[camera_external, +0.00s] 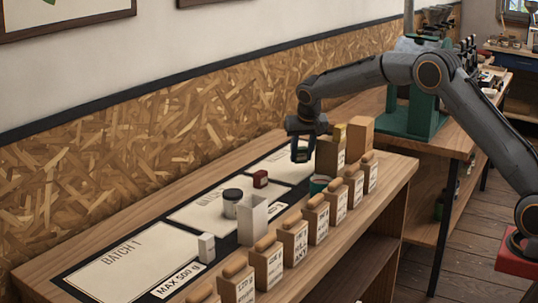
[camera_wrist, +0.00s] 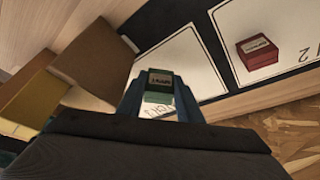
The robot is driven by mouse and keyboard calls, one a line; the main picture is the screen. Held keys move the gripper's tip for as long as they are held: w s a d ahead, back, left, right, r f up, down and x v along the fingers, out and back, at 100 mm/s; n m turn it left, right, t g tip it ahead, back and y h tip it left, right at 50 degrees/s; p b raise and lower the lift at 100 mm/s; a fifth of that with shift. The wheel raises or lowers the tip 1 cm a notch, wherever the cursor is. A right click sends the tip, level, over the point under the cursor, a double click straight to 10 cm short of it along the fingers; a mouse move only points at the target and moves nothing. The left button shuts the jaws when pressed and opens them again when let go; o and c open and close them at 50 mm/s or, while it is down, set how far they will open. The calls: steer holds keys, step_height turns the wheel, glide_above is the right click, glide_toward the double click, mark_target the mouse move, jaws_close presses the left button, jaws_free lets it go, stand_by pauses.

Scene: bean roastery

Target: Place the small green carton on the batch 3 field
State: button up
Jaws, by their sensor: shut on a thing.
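The carton also shows below the fingers in the external view (camera_external: 301,156). It is over the batch 3 field (camera_wrist: 181,62), the pale panel at the far end of the dark mat. Part of the field's lettering shows beside the carton in the wrist view. I cannot tell whether the carton's underside touches the field.
A red carton (camera_external: 260,179) lies on the batch 2 field. Labelled bags (camera_external: 295,240) line the front. A brown box (camera_external: 359,138) stands right of my gripper.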

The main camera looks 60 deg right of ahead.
mark_target(299, 174)
steer(key=shift+f+p, duration=0.35)
steer(key=shift+f, duration=1.75)
steer(key=shift+f, duration=0.15)
steer(key=o, duration=0.7)
steer(key=shift+o, duration=0.2)
steer(key=shift+a+r, duration=0.1)
steer(key=shift+r, duration=0.25)
steer(key=b+v, duration=0.2)
steer(key=v, duration=0.9)
steer(key=shift+s+r, duration=0.15)
steer(key=shift+r, duration=0.1)
